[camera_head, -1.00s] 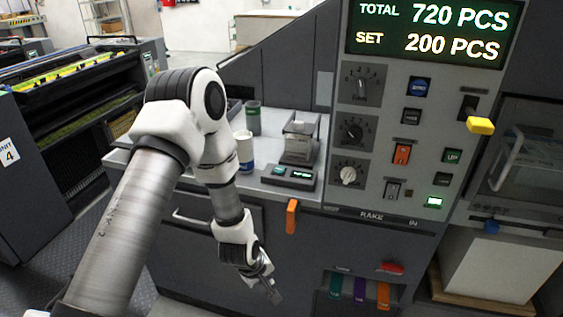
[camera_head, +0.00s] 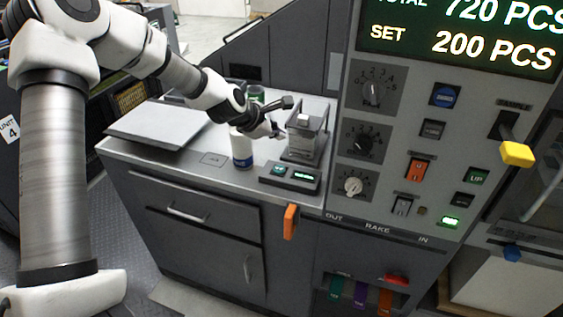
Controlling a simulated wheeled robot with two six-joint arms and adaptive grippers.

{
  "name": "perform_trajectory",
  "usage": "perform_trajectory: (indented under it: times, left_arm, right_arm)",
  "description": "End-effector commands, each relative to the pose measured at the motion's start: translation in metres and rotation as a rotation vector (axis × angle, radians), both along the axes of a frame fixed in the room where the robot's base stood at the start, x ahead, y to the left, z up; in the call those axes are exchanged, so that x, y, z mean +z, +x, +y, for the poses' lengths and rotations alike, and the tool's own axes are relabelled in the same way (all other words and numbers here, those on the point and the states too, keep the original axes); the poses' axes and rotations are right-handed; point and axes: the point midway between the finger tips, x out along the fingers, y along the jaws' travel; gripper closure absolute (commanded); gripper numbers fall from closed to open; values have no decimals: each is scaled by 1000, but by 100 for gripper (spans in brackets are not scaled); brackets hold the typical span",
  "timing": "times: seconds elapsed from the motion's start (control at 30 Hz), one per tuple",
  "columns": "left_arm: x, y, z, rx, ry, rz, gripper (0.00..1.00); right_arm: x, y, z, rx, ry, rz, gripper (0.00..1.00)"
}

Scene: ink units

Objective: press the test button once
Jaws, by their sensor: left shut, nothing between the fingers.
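A small dark device (camera_head: 290,178) lies at the front of the grey counter (camera_head: 190,160). It has a teal button (camera_head: 279,170) on its left and a lit green display (camera_head: 303,176) on its right. I cannot read a test label on any button. My left gripper (camera_head: 279,134) is shut and empty. It is above the counter, behind the device and its teal button, between a white-and-blue cup (camera_head: 242,150) and a clear-sided box (camera_head: 302,145). My right gripper is not in view.
A control panel (camera_head: 388,125) with knobs, blue, orange and green buttons and a yellow-handled lever (camera_head: 516,153) rises at right. A green-topped container (camera_head: 256,94) stands behind the gripper. A flat grey plate (camera_head: 157,125) lies at left. An orange handle (camera_head: 290,221) hangs at the counter's front.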

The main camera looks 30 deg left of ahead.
Motion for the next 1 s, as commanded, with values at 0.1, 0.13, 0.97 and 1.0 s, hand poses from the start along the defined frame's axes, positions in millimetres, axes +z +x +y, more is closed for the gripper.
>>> perform_trajectory:
  times: [0.1, 0.13, 0.97, 1.0]
  left_arm:
    - [0, 0, 0, 1, -2, 0, 100]
    - [0, 0, 0, 1, -1, 0, 100]
    - [-83, 0, 0, -1, 1, 0, 100]
    - [-86, 0, 0, -1, 1, 0, 100]
  right_arm:
    - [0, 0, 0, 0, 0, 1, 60]
    - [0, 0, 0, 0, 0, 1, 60]
    - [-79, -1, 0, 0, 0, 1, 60]
    - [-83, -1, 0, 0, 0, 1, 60]
